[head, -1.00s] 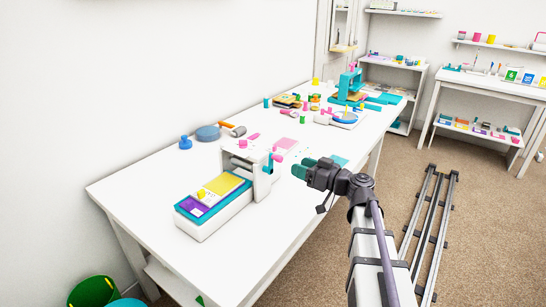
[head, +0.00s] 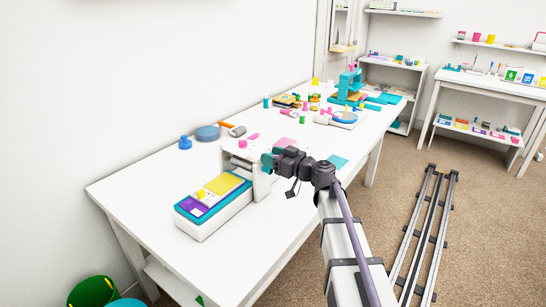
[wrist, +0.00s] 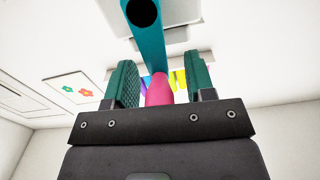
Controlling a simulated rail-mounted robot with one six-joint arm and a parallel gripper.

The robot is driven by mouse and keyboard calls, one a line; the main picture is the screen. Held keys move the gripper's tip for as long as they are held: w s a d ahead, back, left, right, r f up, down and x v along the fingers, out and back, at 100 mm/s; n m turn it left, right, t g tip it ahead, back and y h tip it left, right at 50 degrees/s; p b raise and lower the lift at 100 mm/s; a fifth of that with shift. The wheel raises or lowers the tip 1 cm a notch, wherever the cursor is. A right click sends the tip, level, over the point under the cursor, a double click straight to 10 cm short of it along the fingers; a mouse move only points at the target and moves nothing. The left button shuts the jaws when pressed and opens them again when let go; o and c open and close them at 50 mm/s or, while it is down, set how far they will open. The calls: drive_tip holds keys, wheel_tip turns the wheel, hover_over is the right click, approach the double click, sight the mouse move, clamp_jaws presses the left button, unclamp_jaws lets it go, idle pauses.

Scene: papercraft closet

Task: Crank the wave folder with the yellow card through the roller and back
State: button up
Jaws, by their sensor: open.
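The wave folder (head: 212,222) is a white machine at the near end of the table, with an upright white roller housing (head: 262,184) at its right end. The yellow card (head: 224,183) lies flat on its teal and purple bed, left of the housing. My gripper (head: 267,160) is at the crank side of the housing and hides most of the crank in the head view. In the wrist view, the teal crank arm (wrist: 151,45) runs down to a pink handle (wrist: 159,92). The handle stands between my open fingers (wrist: 160,85), with gaps on both sides.
A pink card (head: 286,144) and a teal card (head: 338,162) lie on the table beyond my gripper. Small craft tools and a teal press (head: 349,85) stand farther back. The table's front left is clear.

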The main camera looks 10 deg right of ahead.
drive_tip(key=c, duration=0.9)
drive_tip(key=shift+w+d+m, duration=0.1)
drive_tip(key=shift+m, duration=0.2)
drive_tip(key=shift+w+d+f+m+b, duration=0.5)
drive_tip(key=shift+d+f+m+b, duration=0.1)
drive_tip(key=shift+m, duration=1.45)
drive_tip(key=shift+w+d+f+m+b, duration=0.55)
drive_tip(key=shift+f+m+b, duration=0.05)
drive_tip(key=shift+m, duration=1.4)
drive_tip(key=shift+w+d+f+m+b, duration=0.5)
drive_tip(key=shift+d+f+m+b, duration=0.1)
drive_tip(key=shift+m, duration=1.45)
